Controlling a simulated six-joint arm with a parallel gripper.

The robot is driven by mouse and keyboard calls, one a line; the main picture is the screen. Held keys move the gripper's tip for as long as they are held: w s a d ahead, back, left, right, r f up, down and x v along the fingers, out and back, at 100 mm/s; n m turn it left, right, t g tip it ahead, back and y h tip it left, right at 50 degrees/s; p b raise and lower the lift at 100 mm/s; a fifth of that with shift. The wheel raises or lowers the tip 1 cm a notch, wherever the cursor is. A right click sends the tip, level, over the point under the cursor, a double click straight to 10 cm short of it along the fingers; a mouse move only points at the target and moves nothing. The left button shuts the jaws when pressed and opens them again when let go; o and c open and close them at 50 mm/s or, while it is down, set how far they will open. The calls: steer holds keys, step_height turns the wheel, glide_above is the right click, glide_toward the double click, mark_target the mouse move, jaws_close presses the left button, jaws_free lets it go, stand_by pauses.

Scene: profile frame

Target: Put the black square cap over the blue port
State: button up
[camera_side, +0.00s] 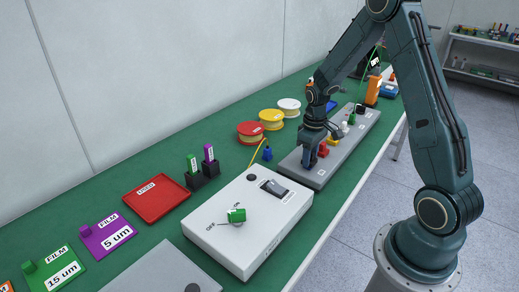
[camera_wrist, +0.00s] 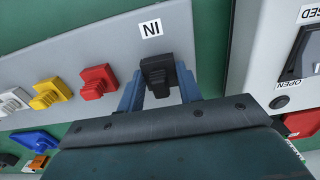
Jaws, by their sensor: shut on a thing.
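The black square cap (camera_wrist: 157,72) is between the two blue-grey fingers of my gripper (camera_wrist: 158,92) in the wrist view. My gripper is shut on it, at the end of the grey panel (camera_wrist: 105,45) near the "IN" label. Whether the cap touches the panel or is held just above it, I cannot tell. In the side view my gripper (camera_side: 309,164) points down at the near end of the grey panel (camera_side: 335,163), and the cap is hidden there. No blue port shows clearly; the panel under the cap is hidden.
Red (camera_wrist: 97,81), yellow (camera_wrist: 50,92) and white (camera_wrist: 13,101) pieces stand in a row on the panel beside my gripper. A white switch box (camera_side: 250,225) with a green piece on it stands close by. A small blue object (camera_side: 267,154) stands on the green table behind the panel.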

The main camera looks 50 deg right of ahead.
steer(key=shift+f, duration=0.5)
stand_by(0.4)
steer(key=o, duration=1)
steer(key=shift+r, duration=0.1)
steer(key=shift+r, duration=6.85)
